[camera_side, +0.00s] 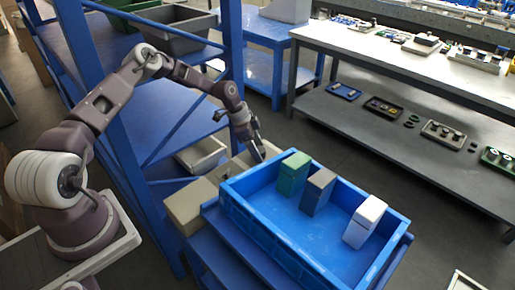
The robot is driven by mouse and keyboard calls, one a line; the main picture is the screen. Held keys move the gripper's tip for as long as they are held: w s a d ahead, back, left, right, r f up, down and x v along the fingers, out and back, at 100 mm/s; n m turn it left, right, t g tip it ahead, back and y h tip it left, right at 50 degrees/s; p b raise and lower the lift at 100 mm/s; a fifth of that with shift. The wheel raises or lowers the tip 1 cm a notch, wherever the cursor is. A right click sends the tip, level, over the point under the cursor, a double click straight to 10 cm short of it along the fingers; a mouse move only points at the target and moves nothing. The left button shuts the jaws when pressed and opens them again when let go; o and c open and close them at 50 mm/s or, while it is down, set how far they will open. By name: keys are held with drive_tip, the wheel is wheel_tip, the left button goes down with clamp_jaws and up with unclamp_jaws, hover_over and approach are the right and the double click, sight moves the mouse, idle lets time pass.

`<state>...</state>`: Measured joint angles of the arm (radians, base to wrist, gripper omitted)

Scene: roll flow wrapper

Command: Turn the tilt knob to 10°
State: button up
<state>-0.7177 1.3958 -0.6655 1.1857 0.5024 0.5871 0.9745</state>
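My gripper (260,153) is at the end of my arm, right of the blue shelf rack's post. It points down and to the right, just behind the far left corner of a blue bin and above beige boxes. It is small in this view, so I cannot tell whether its fingers are open or shut, or whether they touch anything. I cannot make out a tilt knob, an angle scale or a flow wrapper.
The blue bin (258,236) holds a green block (292,175), a dark grey block (318,191) and a white block (364,222). Beige boxes (187,207) stand to its left. The blue rack (123,130) stands behind my arm. A workbench (410,68) stands at the back right.

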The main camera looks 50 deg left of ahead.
drive_tip(key=v, duration=0.7)
drive_tip(key=shift+r, duration=0.15)
drive_tip(key=s+d+r+n+y, duration=0.1)
drive_tip(key=s+d+r, duration=0.25)
drive_tip(key=r, duration=0.35)
drive_tip(key=s+d+r+y, duration=0.2)
drive_tip(key=s+d+r, duration=0.15)
drive_tip(key=r, duration=0.35)
drive_tip(key=s+d+r+n+y, duration=0.1)
drive_tip(key=s+d+r, duration=0.2)
drive_tip(key=s+r, duration=0.3)
drive_tip(key=s+d+r+n, duration=0.2)
drive_tip(key=s, duration=0.5)
drive_tip(key=s+d+r+n+t, duration=0.1)
drive_tip(key=s+d+r+n, duration=0.1)
drive_tip(key=s, duration=0.6)
drive_tip(key=s+d+r+n+t, duration=0.1)
drive_tip(key=s+d+r+n, duration=0.1)
drive_tip(key=s, duration=0.6)
wheel_tip(320, 180, up, 2)
drive_tip(key=shift+s+r+n+h, duration=0.25)
drive_tip(key=shift+n+h, duration=0.15)
drive_tip(key=shift+n, duration=0.1)
